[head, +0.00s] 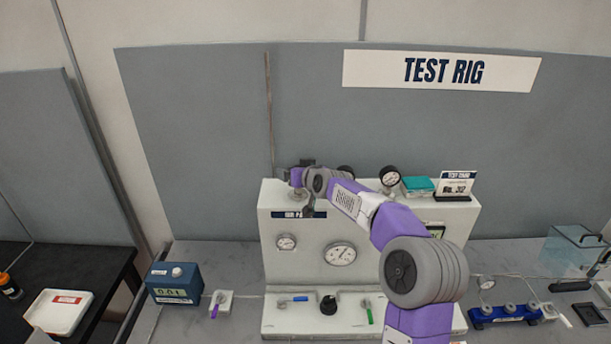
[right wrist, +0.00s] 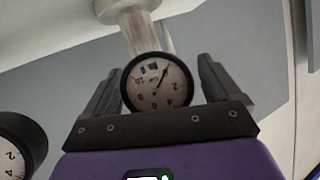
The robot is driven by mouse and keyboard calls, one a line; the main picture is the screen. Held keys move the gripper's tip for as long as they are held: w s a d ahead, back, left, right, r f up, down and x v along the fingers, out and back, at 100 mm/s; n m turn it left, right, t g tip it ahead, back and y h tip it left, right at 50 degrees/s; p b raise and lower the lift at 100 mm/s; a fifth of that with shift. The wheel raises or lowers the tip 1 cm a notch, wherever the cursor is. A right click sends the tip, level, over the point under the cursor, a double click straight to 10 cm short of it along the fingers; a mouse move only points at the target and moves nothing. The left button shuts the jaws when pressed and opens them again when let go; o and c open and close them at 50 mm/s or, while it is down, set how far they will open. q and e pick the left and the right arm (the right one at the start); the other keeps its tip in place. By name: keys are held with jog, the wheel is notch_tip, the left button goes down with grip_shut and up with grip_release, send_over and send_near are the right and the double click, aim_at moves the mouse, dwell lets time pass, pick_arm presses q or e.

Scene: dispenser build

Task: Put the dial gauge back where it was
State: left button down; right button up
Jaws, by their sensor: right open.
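A round dial gauge (right wrist: 158,82) with a black rim and pale face sits between the two fingers of my right gripper (right wrist: 158,88) in the right wrist view. The fingers stand apart on either side of it. A pale metal fitting (right wrist: 146,32) adjoins it at its upper edge. In the head view my right gripper (head: 302,188) is at the top left of the white test rig (head: 272,250), and it hides this gauge. Another black-rimmed dial gauge (head: 389,178) stands on the rig top, and one more (head: 346,171) is partly hidden behind my arm. My left gripper is not in view.
A blue meter (head: 173,283) is left of the rig. Bench space between them is partly clear.

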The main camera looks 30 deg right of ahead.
jog(key=d+b+v, duration=0.1)
jog(key=b+v, duration=0.2)
jog(key=v, duration=0.8)
jog(key=shift+s+a+b, duration=0.3)
jog(key=shift+a+b, duration=0.1)
jog(key=shift+a, duration=0.1)
jog(key=shift+r, duration=0.1)
